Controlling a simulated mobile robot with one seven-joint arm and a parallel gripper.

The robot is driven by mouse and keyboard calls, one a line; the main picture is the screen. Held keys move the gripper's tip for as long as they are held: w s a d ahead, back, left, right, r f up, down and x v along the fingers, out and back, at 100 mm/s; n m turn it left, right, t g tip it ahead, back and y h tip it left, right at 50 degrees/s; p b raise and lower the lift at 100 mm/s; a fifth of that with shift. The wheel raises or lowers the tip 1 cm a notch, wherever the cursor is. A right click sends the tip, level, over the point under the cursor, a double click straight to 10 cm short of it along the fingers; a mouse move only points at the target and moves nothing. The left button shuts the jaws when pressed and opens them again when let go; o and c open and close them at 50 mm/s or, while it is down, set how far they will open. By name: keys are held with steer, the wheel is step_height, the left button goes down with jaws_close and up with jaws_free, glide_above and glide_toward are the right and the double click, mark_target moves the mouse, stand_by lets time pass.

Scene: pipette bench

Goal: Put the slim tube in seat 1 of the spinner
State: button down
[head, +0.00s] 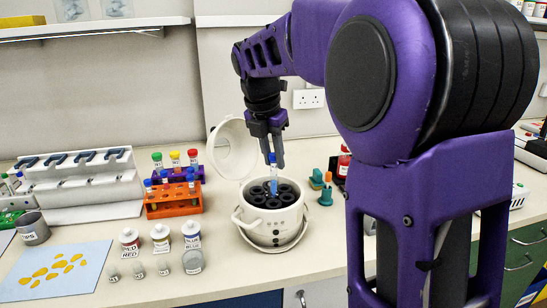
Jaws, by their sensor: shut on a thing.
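My gripper (272,162) points down over the white spinner (270,236). It is shut on the slim tube (274,187), a clear tube with a blue cap, gripped near its cap. The tube is upright, and its lower end shows at the black rotor (264,202), which has several round seats. I cannot tell whether the tip is inside a seat or just above it, nor which seat is number 1. The spinner's round lid (232,150) stands open at its back left.
An orange rack (172,210) with capped tubes stands left of the spinner. Red, white and blue labelled bottles (161,239) and small jars stand in front left. A teal holder (317,183) and a red bottle (343,164) are to the right.

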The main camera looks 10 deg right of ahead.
mark_target(274, 190)
steer(key=shift+f+b, duration=1.3)
steer(key=shift+f, duration=0.15)
steer(key=shift+f+b, duration=0.3)
steer(key=shift+f, duration=1.1)
steer(key=shift+f, duration=0.25)
steer(key=shift+f+b, duration=0.6)
steer(key=shift+f, duration=0.45)
steer(key=c, duration=0.6)
jaws_free()
steer(key=shift+r, duration=0.15)
steer(key=p+v, duration=0.4)
steer(key=v, duration=1.3)
steer(key=shift+r, duration=0.15)
